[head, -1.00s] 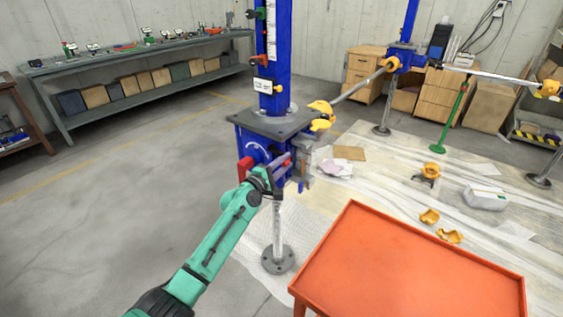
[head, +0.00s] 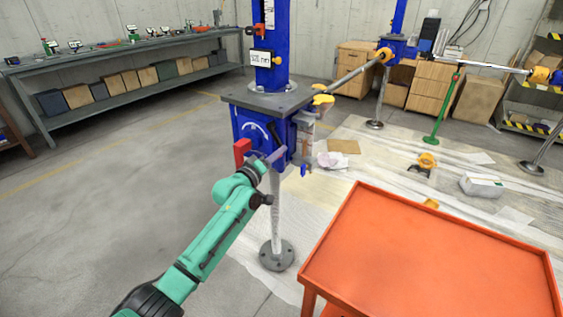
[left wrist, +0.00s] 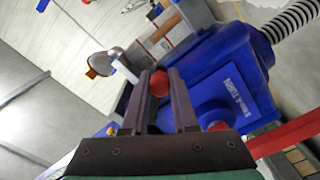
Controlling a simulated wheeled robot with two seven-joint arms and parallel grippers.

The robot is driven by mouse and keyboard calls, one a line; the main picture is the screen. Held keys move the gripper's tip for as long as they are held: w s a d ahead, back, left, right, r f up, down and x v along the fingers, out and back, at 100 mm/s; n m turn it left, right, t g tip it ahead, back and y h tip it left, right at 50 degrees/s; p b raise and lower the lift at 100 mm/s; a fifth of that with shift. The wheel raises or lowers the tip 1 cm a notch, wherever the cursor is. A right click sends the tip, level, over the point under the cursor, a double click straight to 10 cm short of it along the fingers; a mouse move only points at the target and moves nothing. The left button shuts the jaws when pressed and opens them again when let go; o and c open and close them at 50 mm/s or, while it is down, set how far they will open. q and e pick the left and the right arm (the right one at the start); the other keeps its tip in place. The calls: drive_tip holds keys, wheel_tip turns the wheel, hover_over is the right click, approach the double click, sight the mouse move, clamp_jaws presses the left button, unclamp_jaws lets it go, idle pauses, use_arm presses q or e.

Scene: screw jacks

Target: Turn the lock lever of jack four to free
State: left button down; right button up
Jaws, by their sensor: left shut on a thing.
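A blue screw jack (head: 262,128) stands in the middle of the head view on a grey post with a round foot. The number on its white label (head: 261,57) is too small to read. My left gripper (head: 276,157) is at the front of its blue housing. In the left wrist view, my left gripper's dark fingers (left wrist: 160,98) are closed around a small part with a round red knob (left wrist: 159,84), which looks like the lock lever. The fingers hide most of the lever. A red block (head: 241,150) sticks out left of the gripper. My right gripper is out of view.
An orange table (head: 430,255) stands close on the right. A second blue jack (head: 398,48) and a green stand (head: 444,108) are behind. Yellow parts (head: 427,161) lie on the floor sheet. The floor at left is clear.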

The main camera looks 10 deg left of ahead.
use_arm(q)
drive_tip(key=a+m+b, duration=0.1)
drive_tip(key=m+b, duration=0.1)
drive_tip(key=w+a+f+m+b, duration=0.1)
drive_tip(key=a+m+b, duration=0.1)
drive_tip(key=b, duration=0.1)
drive_tip(key=a+f+m+b, duration=0.1)
drive_tip(key=m+b, duration=0.1)
drive_tip(key=shift+w+a+f+m, duration=0.25)
drive_tip(key=shift+w+m, duration=0.1)
drive_tip(key=shift+m, duration=0.05)
drive_tip(key=shift+a+b, duration=0.1)
drive_tip(key=shift+b, duration=0.2)
drive_tip(key=shift+w+a+r+m, duration=0.1)
drive_tip(key=shift+a+r+m, duration=0.05)
drive_tip(key=shift+m, duration=0.15)
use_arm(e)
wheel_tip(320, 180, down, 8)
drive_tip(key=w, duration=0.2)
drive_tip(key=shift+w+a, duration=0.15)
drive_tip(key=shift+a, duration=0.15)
use_arm(q)
drive_tip(key=c, duration=0.7)
unclamp_jaws()
drive_tip(key=shift+r, duration=0.1)
drive_tip(key=shift+a, duration=0.15)
